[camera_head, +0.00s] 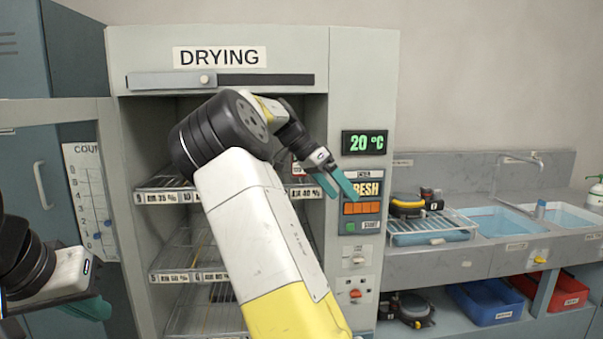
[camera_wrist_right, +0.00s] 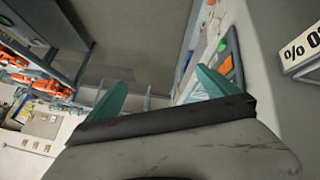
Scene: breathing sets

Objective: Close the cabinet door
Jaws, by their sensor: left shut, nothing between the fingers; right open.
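The grey drying cabinet (camera_head: 362,60) stands in the middle of the head view with its front open. Its door (camera_head: 55,111) is swung out to the left; its frame and see-through pane show at the left edge. My right arm reaches up across the cabinet opening. My right gripper (camera_head: 336,183) is open and empty, beside the control panel (camera_head: 360,200) right of the opening. Its two teal fingers stand apart in the right wrist view (camera_wrist_right: 163,92). My left gripper (camera_head: 90,306) is shut and empty at the lower left, in front of the door area; contact with the door cannot be told.
Wire shelves (camera_head: 180,240) with labels fill the cabinet inside, partly hidden by my right arm. A sink counter (camera_head: 425,263) stands to the right, with a rack (camera_head: 435,240) and breathing gear. A blue crate (camera_head: 490,303) and a red crate (camera_head: 560,290) sit below.

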